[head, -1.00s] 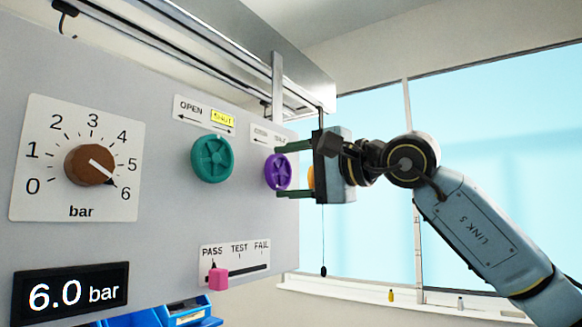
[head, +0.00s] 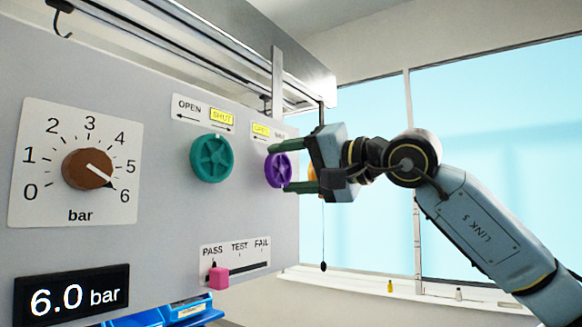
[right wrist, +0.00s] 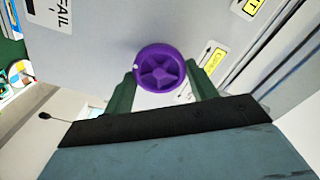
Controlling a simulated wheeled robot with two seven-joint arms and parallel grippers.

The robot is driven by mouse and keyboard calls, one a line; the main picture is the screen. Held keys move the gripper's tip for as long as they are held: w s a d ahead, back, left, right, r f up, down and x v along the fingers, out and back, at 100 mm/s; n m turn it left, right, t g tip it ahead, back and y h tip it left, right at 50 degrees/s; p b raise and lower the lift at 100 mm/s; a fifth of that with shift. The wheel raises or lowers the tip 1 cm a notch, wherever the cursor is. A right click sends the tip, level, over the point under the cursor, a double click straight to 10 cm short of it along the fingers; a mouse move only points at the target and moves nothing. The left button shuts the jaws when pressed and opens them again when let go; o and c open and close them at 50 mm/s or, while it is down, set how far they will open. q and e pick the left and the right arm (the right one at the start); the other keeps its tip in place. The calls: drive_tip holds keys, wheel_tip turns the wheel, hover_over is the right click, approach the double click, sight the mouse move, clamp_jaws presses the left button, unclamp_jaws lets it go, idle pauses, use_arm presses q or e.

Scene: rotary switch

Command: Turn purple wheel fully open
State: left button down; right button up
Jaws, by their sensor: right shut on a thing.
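The purple wheel (head: 277,171) is on the grey panel. Above it is a small label plate (head: 268,132) with the OPEN side lit yellow. My right gripper (head: 279,168) is shut on the purple wheel, one green finger above it and one below, and the gripper body is tilted. In the right wrist view the purple wheel (right wrist: 158,68) sits between the two fingers, with a small pale mark on its rim at the left. My left gripper is not in view.
A teal wheel (head: 212,158) is left of the purple one, its label (head: 205,113) lit at SHUT. A brown knob (head: 88,168) points at 6, and a display (head: 70,297) reads 6.0 bar. A pink slider (head: 219,278) stands near PASS. A yellow-orange thing is mostly hidden behind my right gripper.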

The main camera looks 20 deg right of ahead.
drive_tip(key=o, duration=1)
drive_tip(key=b+v, duration=0.4)
drive_tip(key=v, duration=0.9)
drive_tip(key=shift+s+d+b, duration=0.15)
drive_tip(key=shift+b, duration=0.15)
